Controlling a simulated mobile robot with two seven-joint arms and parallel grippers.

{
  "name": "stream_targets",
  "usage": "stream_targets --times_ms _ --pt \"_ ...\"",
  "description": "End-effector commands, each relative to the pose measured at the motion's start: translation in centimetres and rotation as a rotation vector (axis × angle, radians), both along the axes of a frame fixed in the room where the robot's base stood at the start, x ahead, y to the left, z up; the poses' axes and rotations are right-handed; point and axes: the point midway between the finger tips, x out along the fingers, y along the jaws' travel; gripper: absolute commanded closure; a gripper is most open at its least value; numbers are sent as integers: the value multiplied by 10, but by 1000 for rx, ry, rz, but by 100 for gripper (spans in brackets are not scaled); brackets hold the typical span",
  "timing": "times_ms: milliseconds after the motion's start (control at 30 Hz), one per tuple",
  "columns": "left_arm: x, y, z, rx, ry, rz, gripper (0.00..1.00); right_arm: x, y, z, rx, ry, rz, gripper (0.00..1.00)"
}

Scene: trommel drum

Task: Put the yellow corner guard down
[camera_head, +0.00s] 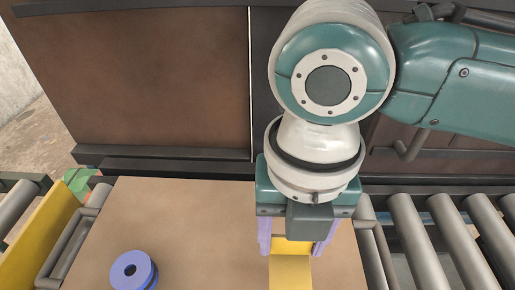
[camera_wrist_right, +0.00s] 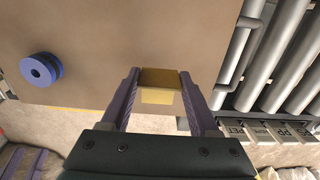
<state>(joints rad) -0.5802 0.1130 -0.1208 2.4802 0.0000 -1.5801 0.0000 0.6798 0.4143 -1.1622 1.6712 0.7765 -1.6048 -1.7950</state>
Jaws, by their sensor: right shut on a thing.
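The yellow corner guard (camera_head: 290,268) is between the purple fingers of my right gripper (camera_head: 292,240), which is shut on it. In the right wrist view the guard (camera_wrist_right: 160,84) sits between the two fingertips of the gripper (camera_wrist_right: 160,82), showing two faces that meet at a bend. The guard is over the brown board (camera_head: 200,215) near its right side. I cannot tell whether it touches the board. The gripper points down, and its body hides part of the guard in the head view.
A blue-purple ring (camera_head: 132,270) lies on the board to the left; it also shows in the right wrist view (camera_wrist_right: 40,69). Grey rollers (camera_head: 440,235) lie right of the board. A yellow rail (camera_head: 40,240) stands at left. A dark-framed brown panel (camera_head: 160,75) rises behind.

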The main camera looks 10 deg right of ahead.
Motion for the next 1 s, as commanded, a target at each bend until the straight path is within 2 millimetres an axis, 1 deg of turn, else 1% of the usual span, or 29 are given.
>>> stream_targets --times_ms 100,233,300,533,667,700,933,1000 --pt "0 1 -8 1 0 -1 50 -1 0 -21 -2 3 -1 91" --pt "0 2 -12 5 0 -4 50 -1 0 -38 0 2 1 91" --pt "0 2 -13 8 0 -5 50 -1 0 -41 -1 0 1 91" --pt "0 3 -12 12 0 -7 50 0 0 -41 0 0 1 91" --pt "0 3 -14 12 0 -6 50 0 0 -45 -1 0 1 91" --pt "0 3 -13 12 0 -6 50 0 0 -44 0 0 1 35" --pt "0 3 -13 11 0 -6 50 0 0 -43 0 0 1 9" --pt "0 3 -13 10 0 -5 50 0 0 -43 0 0 0 9"
